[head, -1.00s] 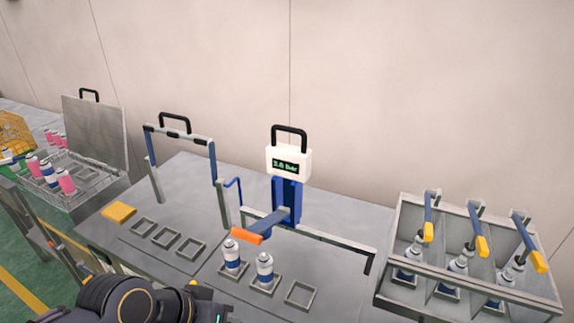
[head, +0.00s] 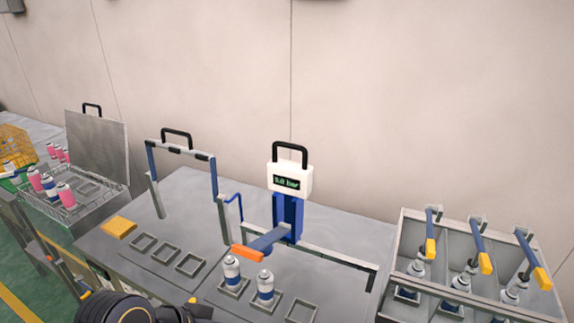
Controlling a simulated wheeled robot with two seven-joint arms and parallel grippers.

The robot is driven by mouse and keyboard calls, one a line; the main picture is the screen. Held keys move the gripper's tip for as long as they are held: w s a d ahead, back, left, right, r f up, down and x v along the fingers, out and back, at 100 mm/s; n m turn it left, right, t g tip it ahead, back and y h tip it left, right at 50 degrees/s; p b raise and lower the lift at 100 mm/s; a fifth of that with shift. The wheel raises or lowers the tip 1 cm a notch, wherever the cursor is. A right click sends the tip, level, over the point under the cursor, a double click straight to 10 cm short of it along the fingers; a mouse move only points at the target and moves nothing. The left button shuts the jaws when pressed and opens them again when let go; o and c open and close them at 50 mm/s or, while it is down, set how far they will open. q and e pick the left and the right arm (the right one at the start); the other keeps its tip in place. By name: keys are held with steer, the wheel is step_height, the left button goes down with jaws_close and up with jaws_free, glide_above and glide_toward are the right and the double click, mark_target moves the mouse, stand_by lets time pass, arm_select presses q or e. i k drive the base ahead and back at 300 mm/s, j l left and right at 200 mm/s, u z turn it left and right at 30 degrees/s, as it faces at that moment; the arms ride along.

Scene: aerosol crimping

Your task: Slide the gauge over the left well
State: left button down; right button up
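The gauge (head: 290,180) is a white box with a black handle and a small green display, on a blue post at the back of the bench. A blue arm with an orange end (head: 246,253) reaches forward from the post, behind the left well. The left well (head: 229,292) is a square frame holding an upright white and blue can (head: 232,269). The middle well holds a second such can (head: 265,285). The right well (head: 301,312) is empty. A dark arm of mine shows at the bottom left; neither gripper's fingers show.
A metal rail (head: 340,257) runs right of the post. Three empty square frames (head: 166,252) and a yellow block (head: 118,227) lie left. A divided rack (head: 470,262) with yellow-tipped levers stands right. A wire basket (head: 70,200) of cans is far left.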

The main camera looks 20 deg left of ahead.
mark_target(292, 182)
steer(key=j+z, duration=0.15)
steer(key=j, duration=1.4)
steer(key=i+l, duration=0.1)
steer(key=l, duration=0.6)
steer(key=i, duration=0.05)
